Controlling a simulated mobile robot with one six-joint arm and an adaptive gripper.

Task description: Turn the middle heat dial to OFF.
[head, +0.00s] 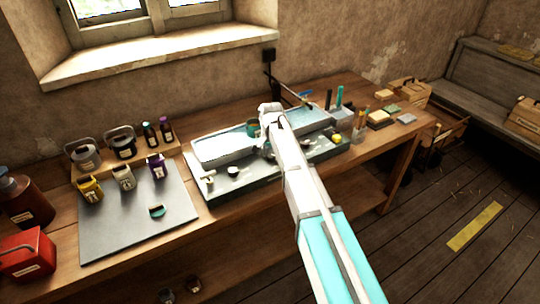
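The press (225,150) is a long, low, grey-green unit on the wooden bench, with pale flat plates on top. Small pale round knobs show along its front strip, one near the left end (208,180) and one further right (233,171). I cannot read their markings or settings. My white and turquoise arm reaches in from the lower right and crosses the press. My gripper (268,150) seems to be the small dark shape just left of the arm, low over the front strip. Its fingers are too small and covered to make out. The middle dial cannot be told apart; the arm hides part of the strip.
A red can (27,255) stands at the far left. Right of the press are a cup of tools (358,130), blocks and a wooden box (411,92). The bench front is clear.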

